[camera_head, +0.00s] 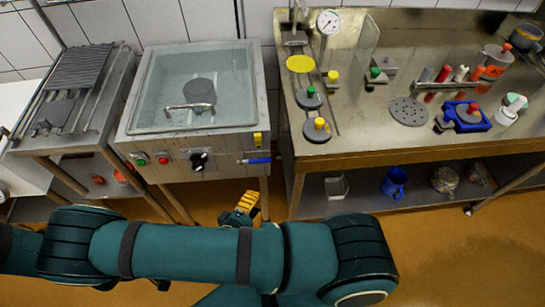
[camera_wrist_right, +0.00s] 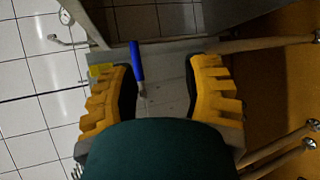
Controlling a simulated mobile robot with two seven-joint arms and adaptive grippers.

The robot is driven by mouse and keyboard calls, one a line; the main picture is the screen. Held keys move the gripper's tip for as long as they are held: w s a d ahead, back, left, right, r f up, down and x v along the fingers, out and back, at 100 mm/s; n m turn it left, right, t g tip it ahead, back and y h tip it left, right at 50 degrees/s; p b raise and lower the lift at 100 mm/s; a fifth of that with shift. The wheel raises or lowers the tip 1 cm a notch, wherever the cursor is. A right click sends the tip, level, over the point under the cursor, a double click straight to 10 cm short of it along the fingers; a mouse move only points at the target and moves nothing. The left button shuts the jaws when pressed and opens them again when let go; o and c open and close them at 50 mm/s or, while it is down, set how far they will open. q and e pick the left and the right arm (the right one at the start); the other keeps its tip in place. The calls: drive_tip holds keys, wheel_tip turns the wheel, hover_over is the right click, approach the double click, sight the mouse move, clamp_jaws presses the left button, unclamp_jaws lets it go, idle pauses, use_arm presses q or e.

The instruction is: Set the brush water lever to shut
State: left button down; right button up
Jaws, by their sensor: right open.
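The brush water lever (camera_head: 259,160) has a blue handle and sits at the right end of the front panel of the wash basin (camera_head: 190,135). In the head view it lies about level along the panel. In the right wrist view the blue lever (camera_wrist_right: 137,63) shows near the left finger, ahead of the fingertips and apart from them as far as I can tell. My right gripper (camera_head: 247,202) is open and empty, below and in front of the lever; its yellow fingers (camera_wrist_right: 162,75) stand wide apart in the wrist view. My left gripper is out of view.
A yellow label (camera_head: 258,139) sits above the lever. A black knob (camera_head: 199,160) and green and red buttons are further left on the panel. A steel table (camera_head: 365,145) with several tools stands close on the right. A rack (camera_head: 75,100) stands left.

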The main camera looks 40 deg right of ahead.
sight(261, 162)
drive_tip(key=w+d+t, duration=0.1)
drive_tip(key=w+d, duration=0.4)
drive_tip(key=w+d+n+t, duration=0.1)
drive_tip(key=w+d+t, duration=0.1)
drive_tip(key=w+d, duration=0.3)
drive_tip(key=shift+w+d+r+b, duration=0.1)
drive_tip(key=shift+w+d+b, duration=0.2)
drive_tip(key=shift+w+d, duration=0.1)
drive_tip(key=shift+a, duration=0.1)
clamp_jaws()
